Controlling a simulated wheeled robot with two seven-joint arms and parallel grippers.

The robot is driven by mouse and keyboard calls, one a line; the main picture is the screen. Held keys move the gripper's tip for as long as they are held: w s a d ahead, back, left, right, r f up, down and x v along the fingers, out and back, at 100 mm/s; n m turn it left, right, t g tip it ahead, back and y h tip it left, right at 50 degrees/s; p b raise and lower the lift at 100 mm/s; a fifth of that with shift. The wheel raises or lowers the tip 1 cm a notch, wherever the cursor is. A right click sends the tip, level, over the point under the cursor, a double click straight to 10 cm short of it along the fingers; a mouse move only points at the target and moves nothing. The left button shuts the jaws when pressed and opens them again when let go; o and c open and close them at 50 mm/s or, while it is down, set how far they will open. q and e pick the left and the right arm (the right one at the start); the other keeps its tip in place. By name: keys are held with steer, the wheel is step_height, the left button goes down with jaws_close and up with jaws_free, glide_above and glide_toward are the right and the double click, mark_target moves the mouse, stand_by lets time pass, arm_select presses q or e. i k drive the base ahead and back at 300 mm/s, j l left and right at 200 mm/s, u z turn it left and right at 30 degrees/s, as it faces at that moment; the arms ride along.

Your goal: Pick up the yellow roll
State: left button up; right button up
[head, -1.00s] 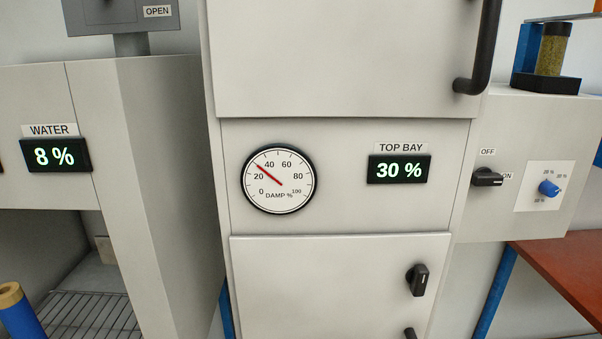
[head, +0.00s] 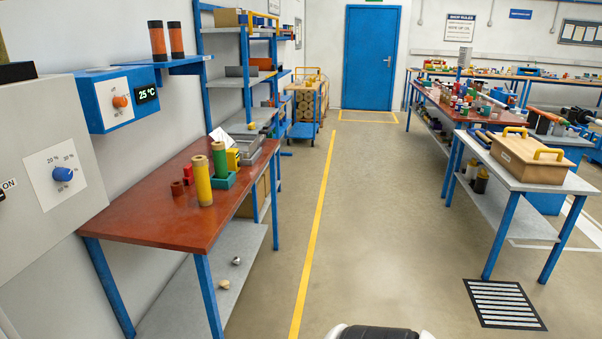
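The yellow roll (head: 203,182) stands upright on the red-brown bench (head: 145,213) at the left in the head view. It is a tall cylinder with a tan top end. A green roll (head: 220,160) stands close behind it, slightly to its right, in a teal holder (head: 223,180). Neither gripper shows in this view. Only a white and black part of my own body shows at the bottom edge, so nothing of mine is seen near the roll.
Small dark red blocks (head: 178,188) sit left of the roll; a yellow item (head: 233,159) and grey trays (head: 266,148) lie behind. A grey cabinet (head: 40,130) borders the bench's near left. The floor (head: 370,230) is clear between the benches. A wooden box (head: 520,155) sits on the right table.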

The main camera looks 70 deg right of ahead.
mark_target(199, 163)
steer(key=z, duration=1.6)
steer(key=i+l, duration=0.15)
steer(key=i+z, duration=0.05)
steer(key=i, duration=0.05)
